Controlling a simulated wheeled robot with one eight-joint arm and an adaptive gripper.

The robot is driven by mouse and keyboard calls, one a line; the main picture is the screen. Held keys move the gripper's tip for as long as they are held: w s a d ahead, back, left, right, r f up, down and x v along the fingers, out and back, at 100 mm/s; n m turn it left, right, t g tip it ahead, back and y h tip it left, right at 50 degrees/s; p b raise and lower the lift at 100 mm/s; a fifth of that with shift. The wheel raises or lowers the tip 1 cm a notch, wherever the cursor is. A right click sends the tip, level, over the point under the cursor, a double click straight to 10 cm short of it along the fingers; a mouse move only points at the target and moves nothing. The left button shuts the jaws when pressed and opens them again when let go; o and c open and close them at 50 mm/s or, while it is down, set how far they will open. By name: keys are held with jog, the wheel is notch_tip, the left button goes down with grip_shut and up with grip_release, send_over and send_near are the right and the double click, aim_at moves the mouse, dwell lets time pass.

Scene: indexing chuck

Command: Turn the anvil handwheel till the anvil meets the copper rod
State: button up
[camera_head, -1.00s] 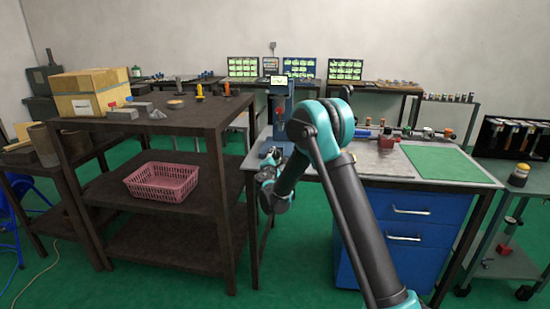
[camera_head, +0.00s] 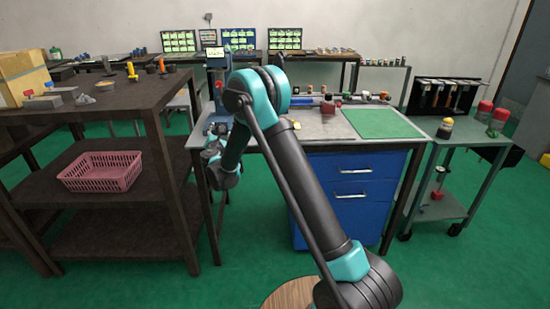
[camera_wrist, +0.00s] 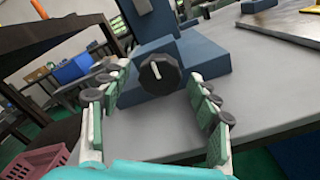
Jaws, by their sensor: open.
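A round black knob with a white pointer mark, which looks like the handwheel (camera_wrist: 158,74), sits on the front of a blue machine base (camera_wrist: 128,94) in the wrist view. My gripper (camera_wrist: 159,80) is open, its two green-padded fingers apart to the left and right of the knob. I cannot tell whether they touch it. In the head view the blue machine (camera_head: 219,84) with a small screen stands at the left end of the metal-topped workbench (camera_head: 318,128), partly behind my arm. The anvil and copper rod cannot be made out.
A dark shelf rack (camera_head: 100,199) with a pink basket (camera_head: 101,171) stands close left of the workbench. A green mat (camera_head: 381,122) and a red block lie on the bench. A grey cart (camera_head: 462,137) stands at right. A round wooden top (camera_head: 288,293) shows at the bottom.

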jog(key=n, duration=0.6)
jog(key=shift+s+n, duration=0.4)
jog(key=shift+n, duration=0.2)
jog(key=s, duration=1.7)
jog(key=s+d+m+g+h, duration=0.2)
jog(key=d+m, duration=0.5)
jog(key=d, duration=0.4)
jog(key=s+d+f+m+g+h, duration=0.1)
jog(key=d+m+g, duration=0.3)
jog(key=d+m, duration=0.4)
jog(key=shift+s+d+h, duration=0.6)
jog(key=shift+s+d, duration=0.3)
jog(key=shift+d, duration=1.15)
